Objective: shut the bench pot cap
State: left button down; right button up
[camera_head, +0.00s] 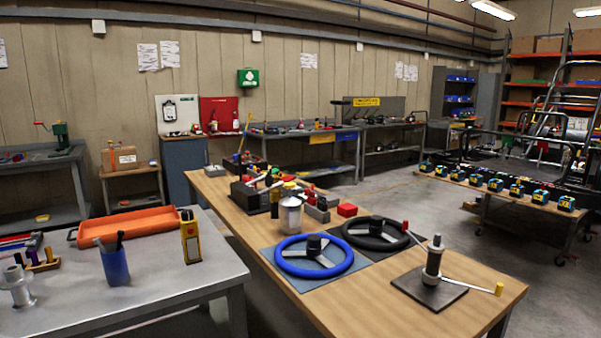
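A silver metal pot (291,217), likely the bench pot, stands upright on the wooden bench (420,262), behind the blue steering wheel. Its top is small in the picture and overlaps red, yellow and green items behind it. I cannot tell which part is its cap or whether the cap is open. Neither of my grippers is in view.
A blue steering wheel (314,256) and a black one (375,233) lie in front of and right of the pot. A post with a lever (433,262) stands at the bench's right end. A grey table (170,270) with an orange tray (128,227) is at left.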

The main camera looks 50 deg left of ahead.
aim_at(269, 179)
jog(key=i+l+z, duration=0.25)
jog(key=i+l, duration=0.5)
jog(key=i, duration=0.45)
jog(key=i+l, duration=0.1)
jog(key=i, duration=1.7)
jog(key=i+u, duration=0.2)
jog(key=i, duration=0.35)
jog(key=i+l+u, duration=0.15)
jog(key=i, duration=0.45)
jog(key=i+j+u, duration=0.1)
jog(key=i+u, duration=0.65)
jog(key=u, duration=0.25)
jog(key=i+j+u, duration=0.1)
jog(key=i+u, duration=0.35)
jog(key=u, duration=0.25)
jog(key=i+u, duration=1.2)
jog(key=i+l+u, duration=0.1)
jog(key=i+u, duration=0.25)
jog(key=u, duration=0.15)
jog(key=i+l+u, duration=0.2)
jog(key=u, duration=0.25)
jog(key=i, duration=0.1)
